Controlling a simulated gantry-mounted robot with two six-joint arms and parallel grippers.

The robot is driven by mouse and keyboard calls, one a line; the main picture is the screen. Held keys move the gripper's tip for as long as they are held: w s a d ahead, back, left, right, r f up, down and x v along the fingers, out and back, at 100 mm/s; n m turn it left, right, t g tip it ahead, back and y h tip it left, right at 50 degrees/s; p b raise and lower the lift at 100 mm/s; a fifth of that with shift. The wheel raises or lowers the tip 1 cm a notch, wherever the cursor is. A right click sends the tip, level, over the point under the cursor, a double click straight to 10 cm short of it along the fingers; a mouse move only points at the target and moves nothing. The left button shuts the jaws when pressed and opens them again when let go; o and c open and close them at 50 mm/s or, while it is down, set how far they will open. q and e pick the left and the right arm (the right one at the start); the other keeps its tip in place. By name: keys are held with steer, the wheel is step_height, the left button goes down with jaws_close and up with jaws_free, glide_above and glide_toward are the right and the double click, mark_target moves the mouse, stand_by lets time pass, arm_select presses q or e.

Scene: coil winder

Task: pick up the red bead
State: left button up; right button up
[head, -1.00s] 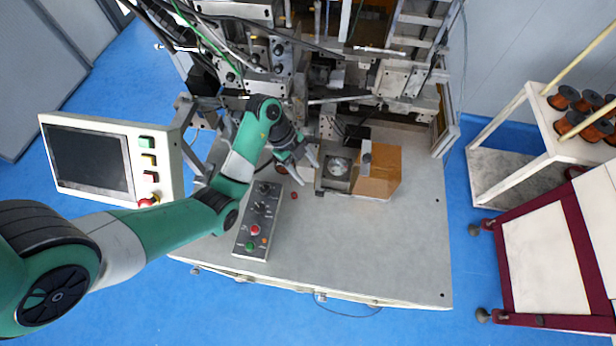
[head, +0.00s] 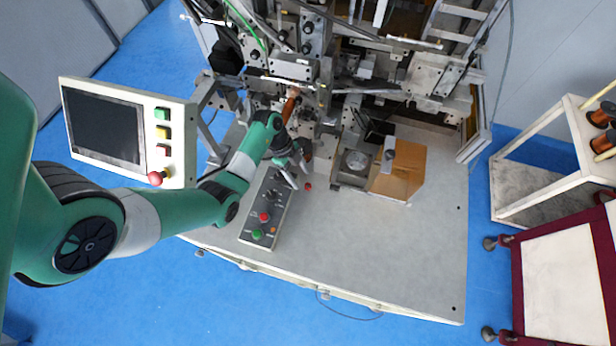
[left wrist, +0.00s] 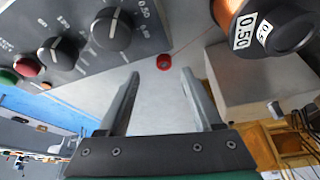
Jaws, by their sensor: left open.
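The red bead (head: 308,187) is a small round dot on the grey machine table, just right of the control box. In the left wrist view the bead (left wrist: 164,62) lies ahead of the fingertips, roughly centred between them. A thin reddish line runs from it toward a copper spool marked 0.50 (left wrist: 279,30). My left gripper (head: 298,175) is beside the bead, just up and left of it in the head view. Its two fingers (left wrist: 160,78) are apart with nothing between them. The height gap to the bead is hard to judge. My right gripper is not in view.
The control box (head: 264,212) with knobs and buttons lies close left of the bead. A metal fixture (head: 354,164) and an orange-brown block (head: 402,172) stand to the right. Winder machinery (head: 340,80) rises behind. The table front (head: 370,250) is clear.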

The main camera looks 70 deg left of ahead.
mark_target(307, 186)
arm_select(q)
steer(key=b+x, duration=0.1)
steer(key=x, duration=0.3)
steer(key=shift+w+f, duration=0.25)
steer(key=shift+f, duration=0.1)
steer(key=shift+a, duration=0.1)
jaws_close()
